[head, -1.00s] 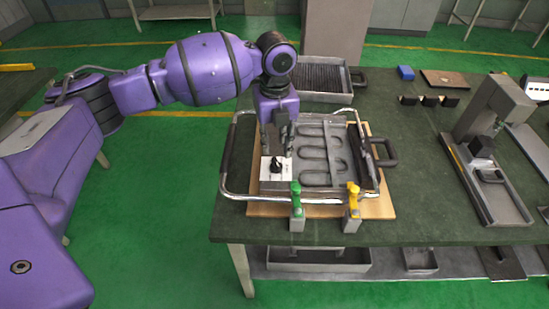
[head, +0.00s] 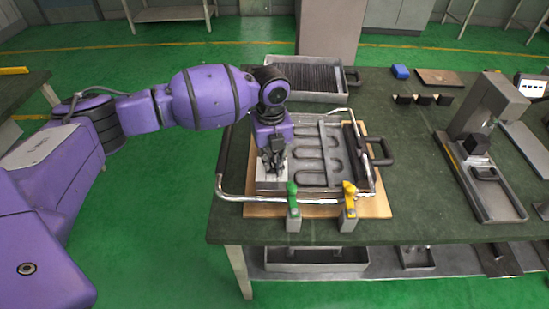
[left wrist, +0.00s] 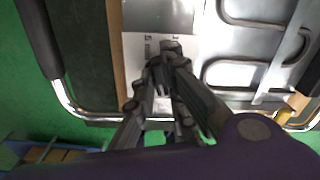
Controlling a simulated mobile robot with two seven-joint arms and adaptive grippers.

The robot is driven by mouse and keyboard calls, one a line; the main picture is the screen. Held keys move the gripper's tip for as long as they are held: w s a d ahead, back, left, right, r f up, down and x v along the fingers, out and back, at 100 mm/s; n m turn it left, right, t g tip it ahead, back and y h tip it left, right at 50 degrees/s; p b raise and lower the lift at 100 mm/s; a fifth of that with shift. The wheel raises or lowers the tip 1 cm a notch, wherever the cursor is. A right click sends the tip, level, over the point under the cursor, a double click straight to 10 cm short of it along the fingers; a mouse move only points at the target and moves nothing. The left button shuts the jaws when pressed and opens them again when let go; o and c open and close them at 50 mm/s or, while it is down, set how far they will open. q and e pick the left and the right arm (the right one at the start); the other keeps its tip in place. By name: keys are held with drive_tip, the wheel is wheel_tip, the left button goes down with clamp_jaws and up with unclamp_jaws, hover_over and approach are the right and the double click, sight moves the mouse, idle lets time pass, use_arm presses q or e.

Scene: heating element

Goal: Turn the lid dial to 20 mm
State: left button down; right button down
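The lid (head: 313,150) is a grey metal plate with looping channels, lying on a wooden board on the table. Its white dial plate (left wrist: 140,50) shows at the lid's near left corner, with small dark markings too small to read. The black lid dial (left wrist: 171,46) shows partly between my fingertips in the left wrist view; the gripper hides it in the head view. My left gripper (head: 273,163) points down over the dial plate, its fingers drawn close together around the dial. It also shows in the left wrist view (left wrist: 167,64). My right gripper is out of view.
A chrome rail (head: 243,197) runs around the lid. A green-handled clamp (head: 293,208) and a yellow-handled clamp (head: 348,208) stand at the front edge. A black handle (head: 380,150) is at right. A ribbed tray (head: 300,97) lies behind; a press (head: 485,140) stands far right.

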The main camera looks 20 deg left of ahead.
sight(271, 162)
use_arm(q)
drive_tip(key=shift+a, duration=0.15)
idle(1.2)
drive_tip(key=c, duration=1.8)
unclamp_jaws()
drive_tip(key=shift+c, duration=0.2)
drive_tip(key=shift+r, duration=0.2)
wheel_tip(271, 162, up, 12)
drive_tip(key=shift+f, duration=0.15)
